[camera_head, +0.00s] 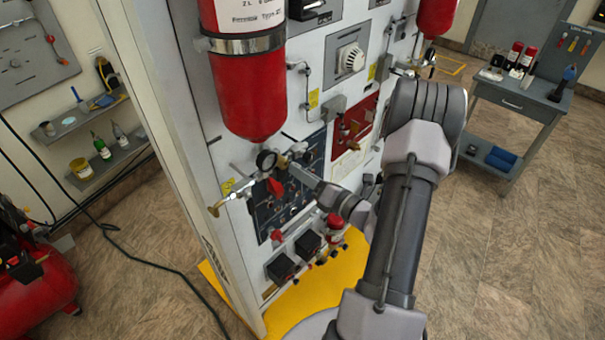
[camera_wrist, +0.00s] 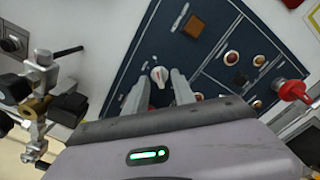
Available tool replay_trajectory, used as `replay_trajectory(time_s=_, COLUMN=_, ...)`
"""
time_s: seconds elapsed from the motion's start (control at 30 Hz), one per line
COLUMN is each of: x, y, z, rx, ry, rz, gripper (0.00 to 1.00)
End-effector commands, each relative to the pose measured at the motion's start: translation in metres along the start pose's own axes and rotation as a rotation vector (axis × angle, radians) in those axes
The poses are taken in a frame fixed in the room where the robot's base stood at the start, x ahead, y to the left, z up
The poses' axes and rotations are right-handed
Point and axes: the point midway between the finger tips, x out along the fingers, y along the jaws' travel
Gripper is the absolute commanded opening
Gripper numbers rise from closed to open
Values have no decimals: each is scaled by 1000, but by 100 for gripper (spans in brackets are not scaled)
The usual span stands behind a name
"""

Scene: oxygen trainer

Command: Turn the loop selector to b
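A small white knob with a red mark, likely the loop selector (camera_wrist: 159,75), sits on a dark blue panel (camera_wrist: 228,20) in the wrist view. The same blue panel (camera_head: 264,212) shows on the white trainer board in the head view, where my arm hides part of it. My gripper (camera_wrist: 159,82) is open, with one finger on each side of the knob near the fingertips. I cannot tell whether the fingers touch it. The position letters are too small to read. In the head view the knob cannot be made out.
A red cylinder (camera_head: 243,95) hangs above the panel. A gauge with valve fittings (camera_head: 266,160) juts out close to my gripper. Black boxes (camera_head: 308,244) and red knobs are below. In the wrist view, brass fittings (camera_wrist: 42,105) are at left and a red valve (camera_wrist: 292,90) at right.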

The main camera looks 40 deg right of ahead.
Motion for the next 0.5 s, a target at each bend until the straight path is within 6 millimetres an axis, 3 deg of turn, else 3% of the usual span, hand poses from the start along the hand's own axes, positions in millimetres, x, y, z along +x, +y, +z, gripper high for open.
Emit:
replay_trajectory(time_s=0.33, x=-9, y=-1, z=1, rx=-1, ry=-2, rz=-2, gripper=31)
replay_trajectory(time_s=0.5, x=-52, y=-2, z=2, rx=0, ry=-6, rz=-7, gripper=31)
